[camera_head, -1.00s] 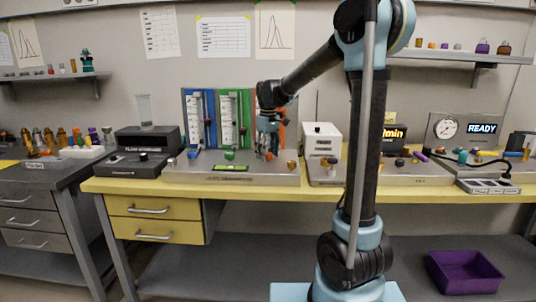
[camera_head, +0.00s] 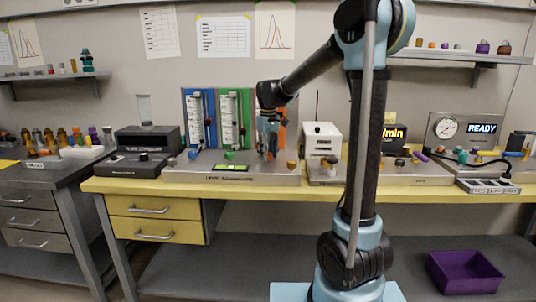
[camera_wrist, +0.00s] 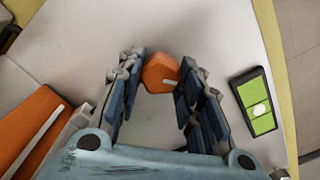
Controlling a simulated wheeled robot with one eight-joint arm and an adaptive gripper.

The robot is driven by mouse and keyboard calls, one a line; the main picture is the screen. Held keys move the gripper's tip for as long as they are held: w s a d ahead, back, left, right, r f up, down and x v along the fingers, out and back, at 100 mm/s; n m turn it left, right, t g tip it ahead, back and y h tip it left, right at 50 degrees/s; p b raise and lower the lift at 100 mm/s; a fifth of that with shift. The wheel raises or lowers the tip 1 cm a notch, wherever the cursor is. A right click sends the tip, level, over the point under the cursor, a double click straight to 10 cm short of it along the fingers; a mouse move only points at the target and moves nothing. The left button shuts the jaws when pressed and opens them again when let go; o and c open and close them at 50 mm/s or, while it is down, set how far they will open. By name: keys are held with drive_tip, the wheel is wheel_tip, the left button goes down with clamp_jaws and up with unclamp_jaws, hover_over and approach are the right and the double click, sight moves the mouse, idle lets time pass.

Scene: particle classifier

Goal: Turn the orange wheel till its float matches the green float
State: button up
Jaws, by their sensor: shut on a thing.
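The orange wheel (camera_wrist: 160,73) is a faceted orange knob with a light pointer mark in the wrist view. My gripper (camera_wrist: 161,76) is shut on it, with one blue-padded finger at each side. In the head view my gripper (camera_head: 267,152) hangs in front of the orange panel (camera_head: 284,108) and hides most of it; its float cannot be seen. The green panel (camera_head: 246,97) stands left of it with a white scale tube (camera_head: 229,115); its float is too small to tell. The green wheel (camera_head: 229,155) sits below that panel.
A blue panel (camera_head: 187,96) with a blue wheel (camera_head: 193,154) stands further left. A green display (camera_head: 232,167) lies on the console front; it also shows in the wrist view (camera_wrist: 262,115). A brown-orange knob (camera_head: 292,165) is right of my gripper. A white box (camera_head: 322,139) stands further right.

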sight(269, 153)
drive_tip(key=o, duration=1.1)
drive_tip(key=shift+w, duration=0.1)
drive_tip(key=shift+c, duration=0.2)
wheel_tip(269, 153, up, 12)
drive_tip(key=shift+d+f, duration=0.1)
drive_tip(key=s+d+f, duration=0.1)
drive_tip(key=s+d, duration=0.2)
drive_tip(key=s+d+f+m, duration=0.1)
drive_tip(key=s+d, duration=0.2)
drive_tip(key=s+d+f+m, duration=0.1)
drive_tip(key=s+d, duration=0.2)
drive_tip(key=shift+s+d+f+t, duration=0.2)
drive_tip(key=shift+s+f+t, duration=0.05)
drive_tip(key=shift+f+t, duration=0.05)
drive_tip(key=s+d+f+m, duration=0.2)
drive_tip(key=s+d+f, duration=0.2)
drive_tip(key=s+f, duration=0.3)
drive_tip(key=s+d+f+m+t, duration=0.1)
drive_tip(key=s+d+f+m, duration=0.1)
drive_tip(key=s+d+f, duration=0.2)
drive_tip(key=s+d+f+m, duration=0.2)
drive_tip(key=s+d+f, duration=0.2)
drive_tip(key=s+f, duration=0.6)
drive_tip(key=shift+s+f+t, duration=0.25)
drive_tip(key=shift+s+t, duration=0.05)
drive_tip(key=shift+s, duration=0.45)
